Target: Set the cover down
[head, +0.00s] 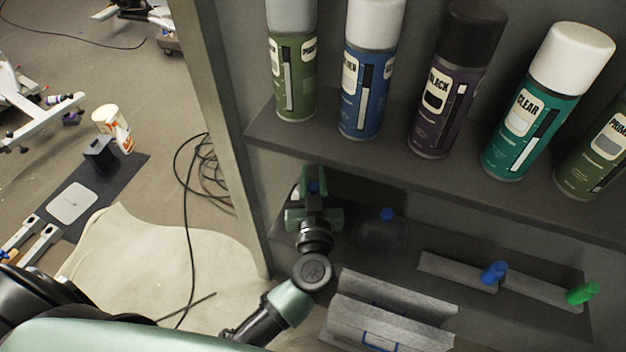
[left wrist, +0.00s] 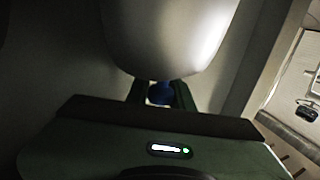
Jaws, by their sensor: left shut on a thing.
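My left gripper (head: 314,188) reaches into the lower shelf bay, near its left side wall. Its green fingers are shut on a small blue part (left wrist: 160,93), seen between the fingertips in the left wrist view. A large pale rounded thing (left wrist: 175,35) fills the top of that view just beyond the fingers. It seems to be the cover, but I cannot tell whether the blue part belongs to it. In the head view the gripper hides most of what it holds. Whether the held thing touches the shelf does not show. My right gripper is not in view.
Several spray cans, including a blue one (head: 369,75), stand on the upper shelf (head: 400,165) above my gripper. A clear bottle with a blue cap (head: 387,214) is close on the right. Grey holders (head: 455,273) with blue and green items lie farther right.

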